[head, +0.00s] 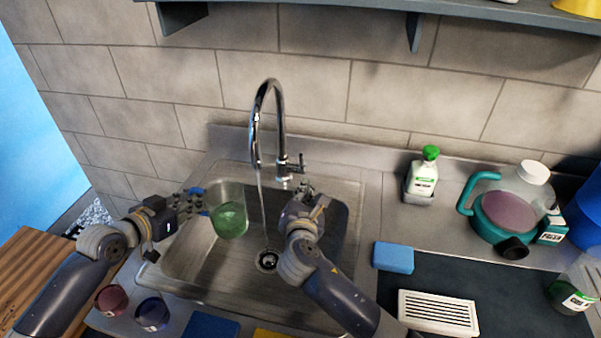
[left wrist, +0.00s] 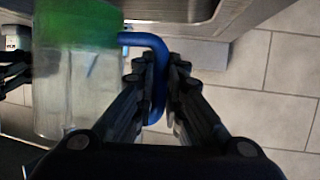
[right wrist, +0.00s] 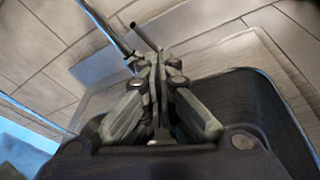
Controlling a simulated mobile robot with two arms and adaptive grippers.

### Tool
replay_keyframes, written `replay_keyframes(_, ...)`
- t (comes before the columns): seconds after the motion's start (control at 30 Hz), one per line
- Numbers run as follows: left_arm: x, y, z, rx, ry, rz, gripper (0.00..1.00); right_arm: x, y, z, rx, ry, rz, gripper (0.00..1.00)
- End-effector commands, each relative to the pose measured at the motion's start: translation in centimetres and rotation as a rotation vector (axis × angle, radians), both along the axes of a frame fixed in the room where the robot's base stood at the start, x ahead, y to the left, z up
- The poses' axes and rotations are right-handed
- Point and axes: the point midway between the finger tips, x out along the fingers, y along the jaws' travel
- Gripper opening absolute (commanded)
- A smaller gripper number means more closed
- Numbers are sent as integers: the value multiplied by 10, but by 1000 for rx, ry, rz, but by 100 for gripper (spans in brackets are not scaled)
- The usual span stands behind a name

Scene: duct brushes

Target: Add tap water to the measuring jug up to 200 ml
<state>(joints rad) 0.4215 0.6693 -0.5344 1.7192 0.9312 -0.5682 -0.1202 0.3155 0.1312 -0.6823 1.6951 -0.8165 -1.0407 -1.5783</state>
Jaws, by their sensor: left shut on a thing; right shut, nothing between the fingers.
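The clear measuring jug (head: 230,217), green in its lower part, hangs over the left part of the sink. My left gripper (head: 196,203) is shut on its blue handle (left wrist: 158,75), which also shows in the head view (head: 197,190). The chrome tap (head: 267,105) stands behind the sink. A thin water stream (head: 260,195) falls from its spout to the right of the jug, toward the drain (head: 267,260). My right gripper (head: 309,192) is shut and empty, just below the tap lever (head: 300,164). I cannot read the jug's level or marks.
The steel sink (head: 190,268) is otherwise open around the drain. On the right counter stand a green-capped bottle (head: 423,175), a teal-handled container (head: 507,205), a blue sponge (head: 394,257) and a white slotted tray (head: 438,313). Small red (head: 111,299) and blue (head: 152,313) pots sit front left.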

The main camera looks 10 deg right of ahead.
Motion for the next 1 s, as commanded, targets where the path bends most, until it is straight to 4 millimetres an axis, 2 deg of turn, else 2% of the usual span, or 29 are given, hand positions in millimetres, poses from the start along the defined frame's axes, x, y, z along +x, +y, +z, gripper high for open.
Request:
replay_keyframes(0.2,0,0,2,-3,-3,1,0,-37,19,4,-318,93,50,0)
replay_keyframes(0.33,1,0,2,-3,-3,1,0,-52,24,7,-444,134,70,0)
replay_keyframes(0.5,1,0,2,-3,-3,1,0,-59,26,8,-523,160,85,0)
replay_keyframes(0.67,0,0,2,-3,-3,1,0,-48,23,5,-538,163,85,0)
replay_keyframes(1.0,0,0,2,-3,-3,1,0,17,7,-12,-535,164,85,0)
